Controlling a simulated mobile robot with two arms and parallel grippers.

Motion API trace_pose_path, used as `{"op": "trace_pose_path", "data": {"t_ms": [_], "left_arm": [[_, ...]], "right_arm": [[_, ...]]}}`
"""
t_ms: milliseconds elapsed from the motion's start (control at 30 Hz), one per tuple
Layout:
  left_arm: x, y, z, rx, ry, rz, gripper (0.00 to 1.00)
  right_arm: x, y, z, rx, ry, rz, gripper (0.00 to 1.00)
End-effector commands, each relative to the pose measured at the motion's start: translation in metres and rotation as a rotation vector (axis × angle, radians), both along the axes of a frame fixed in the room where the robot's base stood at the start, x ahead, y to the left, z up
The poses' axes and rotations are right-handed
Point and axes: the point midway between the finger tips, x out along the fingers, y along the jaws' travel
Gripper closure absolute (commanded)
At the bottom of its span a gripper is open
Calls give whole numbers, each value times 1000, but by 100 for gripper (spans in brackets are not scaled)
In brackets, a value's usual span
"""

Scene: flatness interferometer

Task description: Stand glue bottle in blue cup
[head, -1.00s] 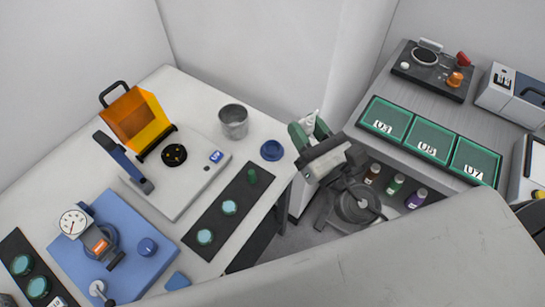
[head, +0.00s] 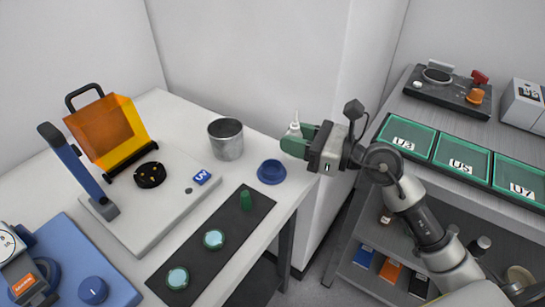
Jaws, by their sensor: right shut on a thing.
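The blue cup (head: 271,172) is a low round holder near the right edge of the white table, and its opening faces up. My right gripper (head: 294,145) comes in from the right and is shut on the glue bottle (head: 295,128). The bottle is whitish with a narrow pointed nozzle and stands about upright; its lower part is hidden by the green fingers. In the picture the bottle and fingers are above and slightly right of the cup, apart from it. My left gripper is not in view.
A metal beaker (head: 226,139) stands just left of the cup. A grey shelf unit (head: 440,185) stands at right beyond a gap.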

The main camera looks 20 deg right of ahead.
Motion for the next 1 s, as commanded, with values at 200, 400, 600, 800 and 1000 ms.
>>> {"op": "trace_pose_path", "data": {"t_ms": [200, 400, 600, 800, 1000], "left_arm": [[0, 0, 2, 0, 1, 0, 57], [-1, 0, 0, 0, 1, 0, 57], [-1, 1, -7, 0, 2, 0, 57], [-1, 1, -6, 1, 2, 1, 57], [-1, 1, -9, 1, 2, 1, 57]], "right_arm": [[27, 29, -23, 4, -1, 0, 89], [33, 37, -38, 1, 1, 0, 89], [33, 36, -66, 1, 0, -1, 89], [32, 36, -70, 0, -3, -1, 89], [32, 36, -72, -1, -2, 0, 89]]}}
